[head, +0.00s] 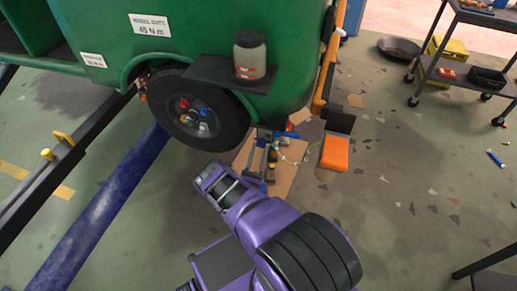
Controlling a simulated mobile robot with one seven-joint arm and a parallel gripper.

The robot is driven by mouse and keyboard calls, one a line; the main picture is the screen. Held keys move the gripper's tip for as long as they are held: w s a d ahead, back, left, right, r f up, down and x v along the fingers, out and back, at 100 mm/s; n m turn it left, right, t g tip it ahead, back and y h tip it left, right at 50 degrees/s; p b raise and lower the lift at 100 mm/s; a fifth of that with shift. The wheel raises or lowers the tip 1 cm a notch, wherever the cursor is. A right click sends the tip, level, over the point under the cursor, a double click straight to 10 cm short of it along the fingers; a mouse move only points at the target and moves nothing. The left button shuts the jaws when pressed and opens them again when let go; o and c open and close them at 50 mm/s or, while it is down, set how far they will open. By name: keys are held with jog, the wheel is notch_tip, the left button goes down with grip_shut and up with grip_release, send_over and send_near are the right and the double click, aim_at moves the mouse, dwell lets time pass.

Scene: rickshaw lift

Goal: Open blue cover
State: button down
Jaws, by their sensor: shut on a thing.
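My purple arm reaches up from the bottom of the head view, and its wrist bends beside the wheel. My gripper (268,150) looks to be among the small grey and dark parts beyond the wrist, low behind the green vehicle. It is shut on a small blue piece (290,127), which seems to be the blue cover, at the vehicle's lower edge. The piece is tiny and partly hidden, so its angle and the exact grip cannot be made out.
The green vehicle (215,35) with its black wheel (197,110) stands close to the arm. A jar (249,55) sits on its dark ledge. An orange block (335,152) is just right of the gripper. A wheeled cart (465,75) stands at the upper right. Floor at right is mostly clear.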

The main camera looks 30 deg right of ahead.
jog(key=shift+f, duration=0.1)
dwell(0.3)
jog(key=shift+c, duration=2.1)
grip_release()
notch_tip(320, 180, up, 10)
jog(key=p, duration=0.3)
jog(key=shift+c, duration=0.3)
